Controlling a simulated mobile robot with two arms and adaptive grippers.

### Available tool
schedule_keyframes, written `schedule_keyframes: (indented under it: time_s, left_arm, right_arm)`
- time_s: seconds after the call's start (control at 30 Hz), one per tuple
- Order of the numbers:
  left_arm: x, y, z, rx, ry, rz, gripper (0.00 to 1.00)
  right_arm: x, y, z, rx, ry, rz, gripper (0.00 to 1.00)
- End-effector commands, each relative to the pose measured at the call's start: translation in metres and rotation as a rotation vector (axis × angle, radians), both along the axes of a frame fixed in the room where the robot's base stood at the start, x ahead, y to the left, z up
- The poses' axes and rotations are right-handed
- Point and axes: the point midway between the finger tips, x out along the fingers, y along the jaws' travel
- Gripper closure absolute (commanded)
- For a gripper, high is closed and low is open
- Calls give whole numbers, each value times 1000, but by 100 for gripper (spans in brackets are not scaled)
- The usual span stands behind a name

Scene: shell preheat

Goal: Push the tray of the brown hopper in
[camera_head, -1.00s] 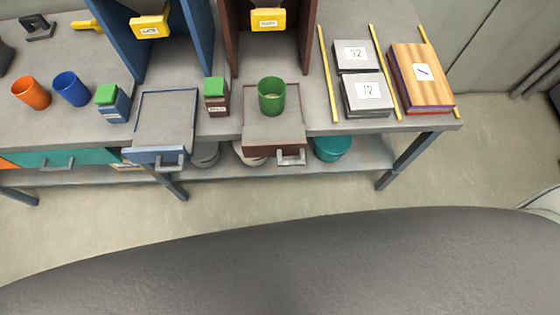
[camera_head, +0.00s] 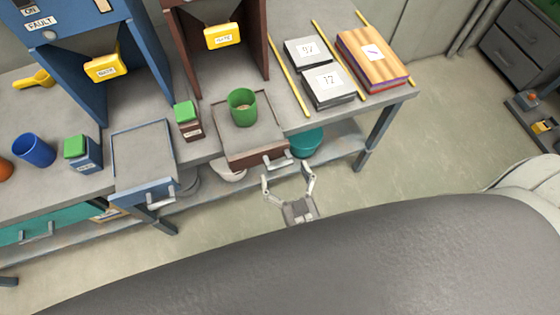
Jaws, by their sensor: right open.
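The brown hopper (camera_head: 257,62) stands on the bench, with a yellow labelled tab (camera_head: 224,37) on it. Its tray (camera_head: 262,137) is pulled out past the bench's front edge and has a grey handle (camera_head: 278,159) on its brown front. A green cup (camera_head: 242,107) stands on the tray; its contents are hard to make out. My right gripper (camera_head: 288,183) is open and empty, in front of the bench just below the tray's handle in the picture. A gap seems to show between them, but depth is hard to judge. My left gripper is not in view.
The blue hopper (camera_head: 146,62) has its tray (camera_head: 143,155) out on the left. A brown box with a green lid (camera_head: 188,121) stands between the trays. Labelled grey blocks (camera_head: 328,86) and a wooden stack (camera_head: 372,59) lie right. Floor in front is clear.

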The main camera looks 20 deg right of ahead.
Motion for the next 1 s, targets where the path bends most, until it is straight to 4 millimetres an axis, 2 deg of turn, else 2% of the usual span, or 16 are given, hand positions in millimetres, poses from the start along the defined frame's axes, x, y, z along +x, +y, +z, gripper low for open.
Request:
schedule_keyframes:
  time_s: [0.1, 0.23, 0.63, 1.0]
  left_arm:
    - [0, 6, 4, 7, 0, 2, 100]
    - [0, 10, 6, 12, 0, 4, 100]
    - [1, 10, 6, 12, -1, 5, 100]
    - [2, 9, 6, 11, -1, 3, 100]
  right_arm:
    - [18, 1, 1, 1, -1, -1, 12]
    - [30, 1, 1, 1, 0, 0, 12]
    - [35, 1, -1, 1, 2, 0, 13]
    - [35, 1, 0, 1, 1, 0, 60]
